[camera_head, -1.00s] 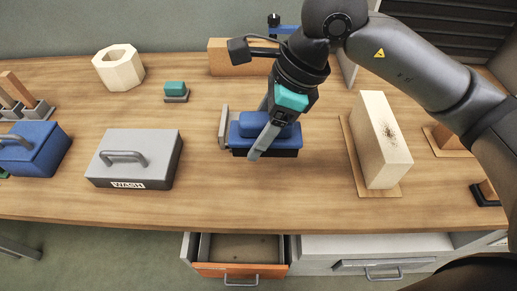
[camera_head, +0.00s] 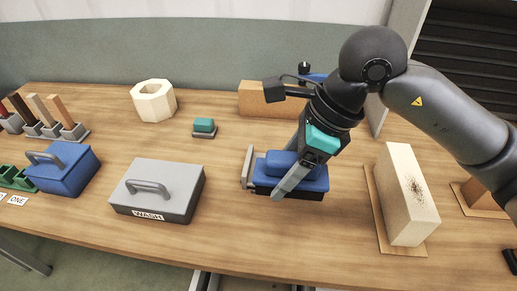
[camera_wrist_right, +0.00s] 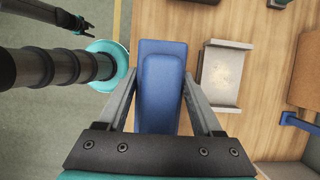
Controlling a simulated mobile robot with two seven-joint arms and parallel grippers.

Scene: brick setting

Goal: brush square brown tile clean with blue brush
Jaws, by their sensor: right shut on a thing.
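The blue brush (camera_head: 290,175) is a blue block with a dark underside, standing at the middle of the table beside a grey metal bracket (camera_head: 247,167). My right gripper (camera_head: 277,195) comes down from above and is shut on its raised blue handle. In the right wrist view the handle (camera_wrist_right: 160,95) lies between the two fingers. A brown block (camera_head: 265,98) stands at the back and another brown piece (camera_head: 487,193) is cut off at the right edge; I cannot tell which is the square brown tile. A dark arm end, seemingly my left gripper (camera_wrist_right: 82,27), shows small in the wrist view.
A cream block (camera_head: 405,195) with a dark smudge stands on a brown base to the right. A grey WASH box (camera_head: 160,190), a blue box (camera_head: 62,168), a teal-topped block (camera_head: 204,126) and a cream hexagonal ring (camera_head: 153,101) stand left. The table between has free room.

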